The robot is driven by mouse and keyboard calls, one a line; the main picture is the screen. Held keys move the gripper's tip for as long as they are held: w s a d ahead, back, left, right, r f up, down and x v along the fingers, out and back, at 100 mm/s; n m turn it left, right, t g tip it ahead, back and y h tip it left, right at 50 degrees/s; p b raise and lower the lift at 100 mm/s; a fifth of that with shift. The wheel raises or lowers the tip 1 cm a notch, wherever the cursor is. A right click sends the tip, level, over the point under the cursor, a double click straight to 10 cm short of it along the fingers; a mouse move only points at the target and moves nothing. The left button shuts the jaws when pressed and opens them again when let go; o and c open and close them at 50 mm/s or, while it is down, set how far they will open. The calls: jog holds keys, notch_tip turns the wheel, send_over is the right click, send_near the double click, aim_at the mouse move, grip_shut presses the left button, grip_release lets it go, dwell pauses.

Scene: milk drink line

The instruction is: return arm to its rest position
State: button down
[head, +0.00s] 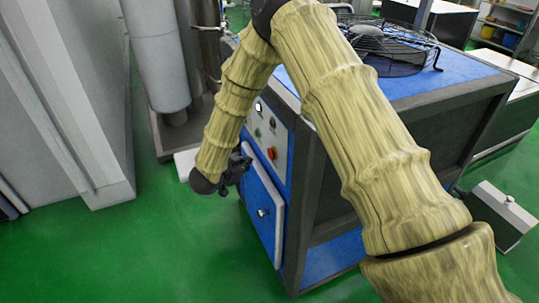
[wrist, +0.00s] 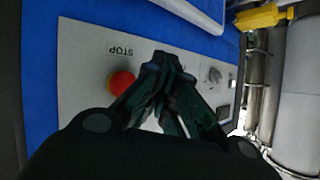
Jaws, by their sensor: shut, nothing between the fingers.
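My arm (head: 355,125) crosses the head view from the lower right, up over the top and down to the left. My gripper (head: 237,165) hangs at its end, in front of the blue and grey machine. In the wrist view my gripper (wrist: 168,75) is shut and empty, its dark fingers together before a light control panel (wrist: 85,65). A red stop button (wrist: 121,83) shows just left of the fingers. I cannot tell whether the fingers touch the panel.
The blue-topped machine (head: 460,75) carries a round wire-guarded fan (head: 390,48). Its blue door (head: 262,205) is below the panel. A grey cabinet (head: 75,90) and a wide pipe (head: 158,55) stand left. Green floor (head: 130,250) is clear at lower left.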

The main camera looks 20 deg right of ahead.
jog(key=s+d+f+n+g+y, duration=0.15)
jog(key=s+f+n+y, duration=0.55)
jog(key=s+f, duration=1.35)
jog(key=s+f+n+g+y, duration=0.2)
jog(key=s+n+g, duration=0.3)
jog(key=s, duration=2.2)
jog(key=shift+d+f+g, duration=0.3)
jog(key=shift+f+g, duration=0.15)
jog(key=shift+g, duration=0.3)
jog(key=shift+s+y, duration=0.1)
jog(key=shift+y, duration=0.2)
